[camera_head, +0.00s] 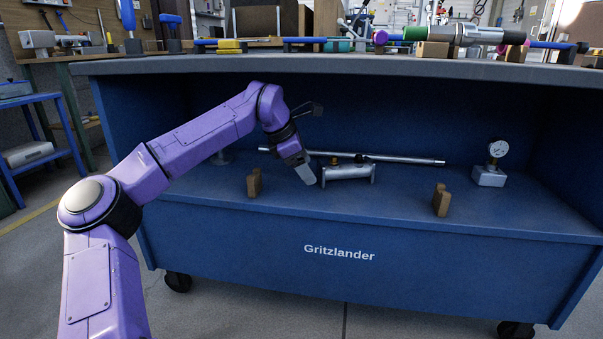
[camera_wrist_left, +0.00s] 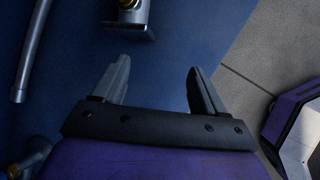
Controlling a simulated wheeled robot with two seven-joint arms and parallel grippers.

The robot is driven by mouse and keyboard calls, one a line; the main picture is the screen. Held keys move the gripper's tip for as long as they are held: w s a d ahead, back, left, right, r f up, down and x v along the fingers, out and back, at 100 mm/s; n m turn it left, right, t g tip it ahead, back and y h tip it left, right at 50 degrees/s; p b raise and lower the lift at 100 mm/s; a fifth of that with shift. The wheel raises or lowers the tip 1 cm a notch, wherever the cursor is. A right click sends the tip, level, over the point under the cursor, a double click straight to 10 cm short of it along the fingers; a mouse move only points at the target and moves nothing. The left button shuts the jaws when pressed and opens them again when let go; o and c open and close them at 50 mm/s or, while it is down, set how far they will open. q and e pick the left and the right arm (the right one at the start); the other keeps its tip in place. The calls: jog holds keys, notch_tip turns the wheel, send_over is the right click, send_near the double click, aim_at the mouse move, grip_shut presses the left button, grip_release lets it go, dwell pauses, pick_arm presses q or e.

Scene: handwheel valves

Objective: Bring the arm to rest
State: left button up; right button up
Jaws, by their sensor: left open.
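My left arm is purple and reaches in from the left in the head view. Its gripper (camera_head: 306,175) is above the lower shelf of the blue workbench (camera_head: 350,222), just left of a short silver pipe piece (camera_head: 346,172) with flanged ends. In the left wrist view the two fingers (camera_wrist_left: 155,88) are spread apart with nothing between them. The end of a metal fitting (camera_wrist_left: 134,14) shows beyond the fingers, apart from them. My right gripper is in neither view.
A long grey rod (camera_head: 405,160) lies at the shelf's back. A pressure gauge (camera_head: 497,150) stands at right. Wooden blocks (camera_head: 254,183) (camera_head: 441,200) stand near the front edge. The benchtop (camera_head: 300,63) overhangs the arm, with tools and a large pipe assembly (camera_head: 465,35) on it.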

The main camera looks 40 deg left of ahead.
pick_arm(q)
jog(key=shift+s+a, duration=0.1)
jog(key=shift+s, duration=0.4)
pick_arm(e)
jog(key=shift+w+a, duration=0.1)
